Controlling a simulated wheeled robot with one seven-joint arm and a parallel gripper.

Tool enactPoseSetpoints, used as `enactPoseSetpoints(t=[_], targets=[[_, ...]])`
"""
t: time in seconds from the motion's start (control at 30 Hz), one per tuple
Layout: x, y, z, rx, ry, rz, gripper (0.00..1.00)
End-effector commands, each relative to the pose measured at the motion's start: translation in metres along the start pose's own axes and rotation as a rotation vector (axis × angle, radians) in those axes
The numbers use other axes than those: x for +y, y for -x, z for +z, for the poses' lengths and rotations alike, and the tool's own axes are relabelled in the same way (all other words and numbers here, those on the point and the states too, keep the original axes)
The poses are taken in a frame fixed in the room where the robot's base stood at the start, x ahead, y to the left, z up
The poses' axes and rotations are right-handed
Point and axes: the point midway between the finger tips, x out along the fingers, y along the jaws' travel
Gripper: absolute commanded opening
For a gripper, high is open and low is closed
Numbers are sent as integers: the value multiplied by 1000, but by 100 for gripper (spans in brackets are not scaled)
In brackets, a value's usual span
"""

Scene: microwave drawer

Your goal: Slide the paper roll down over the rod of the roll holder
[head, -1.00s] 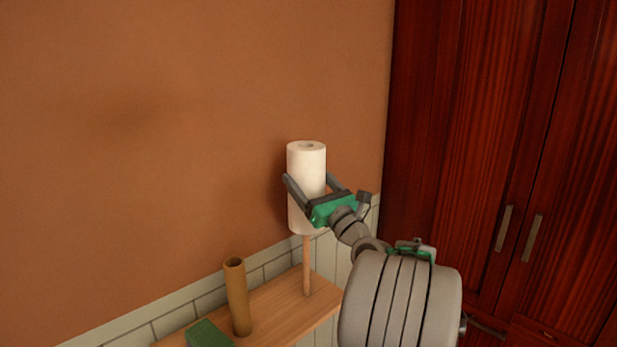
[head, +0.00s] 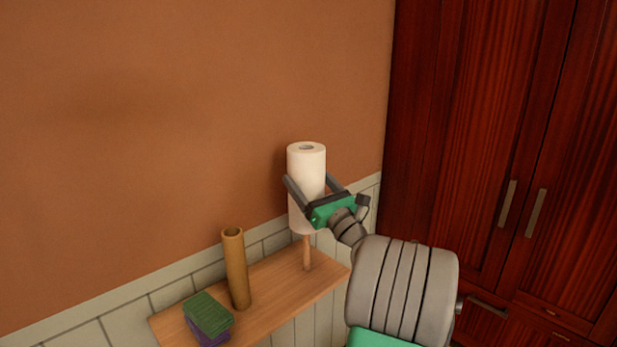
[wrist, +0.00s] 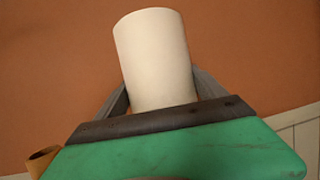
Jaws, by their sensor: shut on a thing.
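The white paper roll (head: 306,165) is upright in the head view, with its top hole showing. My gripper (head: 314,186) is shut on the paper roll, one finger on each side of its middle. In the wrist view the paper roll (wrist: 155,60) stands between the fingers of my gripper (wrist: 160,90). The wooden rod of the roll holder (head: 307,254) rises from the shelf directly under the roll. Its upper end is hidden by the roll, and less of the rod shows than of the roll. The roll's bottom is above the shelf, not touching it.
A wooden shelf (head: 275,302) runs along the wall. A brown cardboard tube (head: 236,270) stands on it to the left, beside a green and purple stack (head: 208,315). Dark red cabinets (head: 455,120) with handles stand at the right. The wall above the shelf is clear.

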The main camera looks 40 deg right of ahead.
Motion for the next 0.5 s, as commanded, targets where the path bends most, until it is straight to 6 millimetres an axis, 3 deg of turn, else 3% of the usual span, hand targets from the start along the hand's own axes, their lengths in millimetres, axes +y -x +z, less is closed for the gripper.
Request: enactPoseSetpoints(t=[0.5], targets=[[0, 16, -41, 0, 0, 0, 34]])
